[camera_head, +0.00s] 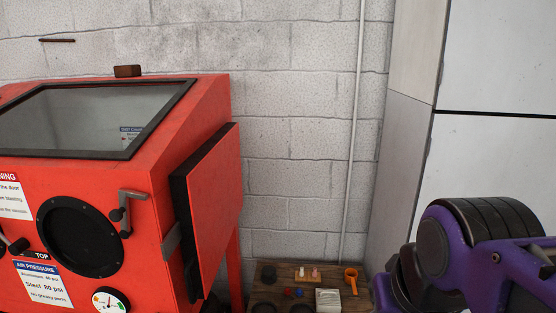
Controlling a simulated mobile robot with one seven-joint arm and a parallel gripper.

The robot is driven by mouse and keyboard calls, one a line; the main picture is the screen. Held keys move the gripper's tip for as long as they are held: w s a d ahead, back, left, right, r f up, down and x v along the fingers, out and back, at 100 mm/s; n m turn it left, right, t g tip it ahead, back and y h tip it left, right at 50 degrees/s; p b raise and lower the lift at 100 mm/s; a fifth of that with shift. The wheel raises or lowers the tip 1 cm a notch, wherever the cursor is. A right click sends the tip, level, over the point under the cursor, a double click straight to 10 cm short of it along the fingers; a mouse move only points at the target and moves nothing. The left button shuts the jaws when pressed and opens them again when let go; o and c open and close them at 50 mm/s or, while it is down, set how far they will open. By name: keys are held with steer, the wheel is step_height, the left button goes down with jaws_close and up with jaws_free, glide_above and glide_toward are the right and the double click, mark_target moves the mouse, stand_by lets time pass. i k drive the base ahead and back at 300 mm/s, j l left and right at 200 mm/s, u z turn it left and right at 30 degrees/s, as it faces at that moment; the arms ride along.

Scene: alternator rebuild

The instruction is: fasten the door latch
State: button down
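A red blast cabinet (160,165) stands at the left with a red side door (218,190) on its right side. A grey metal lever with black knobs (127,207) is on the cabinet front near the door-side corner. A short grey metal piece (171,239) sits at the corner by the door's edge. I cannot tell whether these two are joined. My gripper is not in view; purple and black links of my arm show at the lower right.
A low wooden table (262,290) right of the cabinet holds small parts, an orange cup-like item (351,278) and a white box (328,299). A pipe (354,140) runs up the block wall. A grey-white panelled unit (500,100) stands at right. A brown block (127,71) lies atop the cabinet.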

mark_target(123, 214)
steer(key=u, duration=0.45)
steer(key=j+u, duration=0.15)
steer(key=u, duration=0.3)
steer(key=j+u, duration=0.1)
steer(key=u, duration=0.35)
